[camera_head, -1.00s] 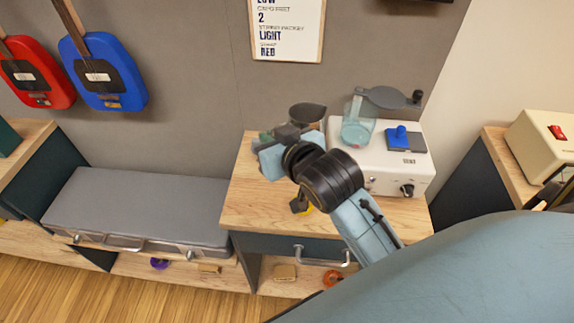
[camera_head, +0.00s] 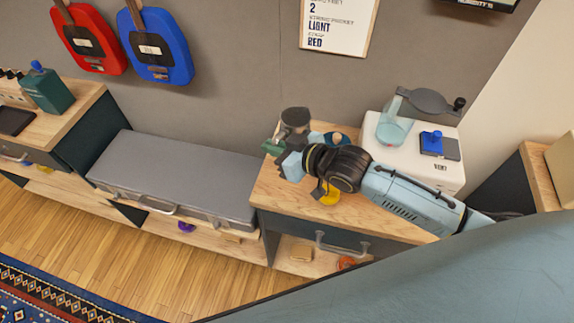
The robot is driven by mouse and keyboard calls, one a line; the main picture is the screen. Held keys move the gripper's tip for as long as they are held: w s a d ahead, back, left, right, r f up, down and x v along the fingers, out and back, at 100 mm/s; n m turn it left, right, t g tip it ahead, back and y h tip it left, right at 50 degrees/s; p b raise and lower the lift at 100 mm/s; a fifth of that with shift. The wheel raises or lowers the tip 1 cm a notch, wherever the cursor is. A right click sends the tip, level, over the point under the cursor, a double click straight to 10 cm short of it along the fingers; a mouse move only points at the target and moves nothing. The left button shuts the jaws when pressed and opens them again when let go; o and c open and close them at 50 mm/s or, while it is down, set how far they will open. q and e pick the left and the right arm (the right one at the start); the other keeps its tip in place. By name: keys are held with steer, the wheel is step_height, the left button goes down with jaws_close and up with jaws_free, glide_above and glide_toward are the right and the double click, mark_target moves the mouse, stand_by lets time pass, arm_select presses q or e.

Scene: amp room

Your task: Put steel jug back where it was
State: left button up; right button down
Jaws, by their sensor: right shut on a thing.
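The steel jug (camera_head: 295,117) shows as a dark grey metal cup at the back left of the wooden cabinet top (camera_head: 285,195). My right gripper (camera_head: 284,149) is just in front of and below it, shut on it. The fingers and my wrist hide the jug's lower part, so I cannot tell whether it touches the cabinet top. My left gripper is not in view.
A white box (camera_head: 440,172) with a clear teal vessel (camera_head: 393,130) and a blue-knobbed block (camera_head: 432,143) stands right of the jug. A yellow item (camera_head: 327,193) is under my wrist. A grey case (camera_head: 175,172) lies left. The front left cabinet top is clear.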

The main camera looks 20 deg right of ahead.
step_height(320, 180, down, 9)
steer(key=shift+r+b, duration=0.1)
steer(key=shift+b, duration=0.55)
steer(key=c, duration=1.6)
jaws_free()
steer(key=p+v, duration=0.1)
steer(key=v, duration=1.1)
steer(key=shift+a, duration=0.1)
